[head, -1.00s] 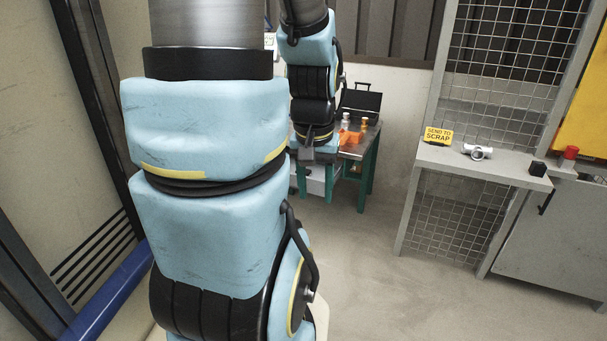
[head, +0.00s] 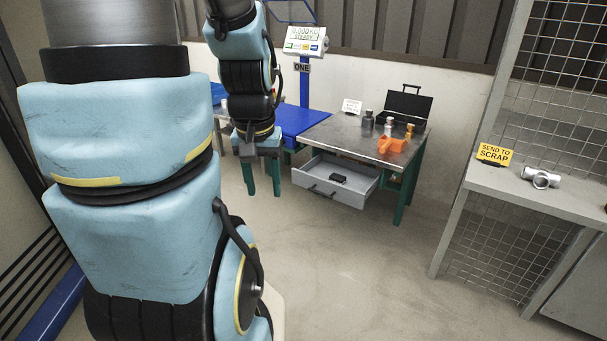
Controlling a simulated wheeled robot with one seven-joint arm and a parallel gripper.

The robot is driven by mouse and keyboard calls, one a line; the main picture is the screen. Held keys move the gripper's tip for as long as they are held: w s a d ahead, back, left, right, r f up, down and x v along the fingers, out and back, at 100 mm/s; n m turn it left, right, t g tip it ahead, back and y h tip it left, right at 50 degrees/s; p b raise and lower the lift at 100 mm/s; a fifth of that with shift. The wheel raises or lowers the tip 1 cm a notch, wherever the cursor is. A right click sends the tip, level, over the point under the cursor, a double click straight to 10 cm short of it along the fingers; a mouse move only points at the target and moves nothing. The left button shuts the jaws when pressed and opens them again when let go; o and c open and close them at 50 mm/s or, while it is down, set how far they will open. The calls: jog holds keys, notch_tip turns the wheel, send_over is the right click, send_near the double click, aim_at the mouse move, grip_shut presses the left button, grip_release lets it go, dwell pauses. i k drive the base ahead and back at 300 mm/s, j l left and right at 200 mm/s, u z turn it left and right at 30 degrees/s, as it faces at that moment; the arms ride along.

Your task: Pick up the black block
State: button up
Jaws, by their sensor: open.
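A small black block (head: 338,178) lies in the open grey drawer (head: 318,190) under the metal table. At the right picture edge, a sliver of another dark thing (head: 605,208) shows on the grey shelf; it is mostly cut off. My gripper (head: 260,152) hangs pointing down to the left of the drawer, apart from both. It is small in view, open, and nothing shows between its fingers.
The metal table (head: 340,135) holds an orange part (head: 391,145), several small bottles and an open black case (head: 403,104). A blue scale platform (head: 300,120) stands beside it. The grey shelf (head: 540,195) carries a scrap sign and a metal casting (head: 541,178). Floor before the drawer is clear.

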aim_at(335, 177)
jog(key=i+l+u, duration=0.2)
jog(key=l+u, duration=0.25)
jog(key=i+l+u, duration=0.2)
jog(key=l, duration=0.25)
jog(key=l+u, duration=0.25)
jog(key=i+l, duration=0.1)
jog(key=l, duration=0.45)
jog(key=i+l, duration=0.1)
jog(key=l, duration=0.45)
jog(key=i+l, duration=0.1)
jog(key=l, duration=0.4)
jog(key=i+u, duration=0.05)
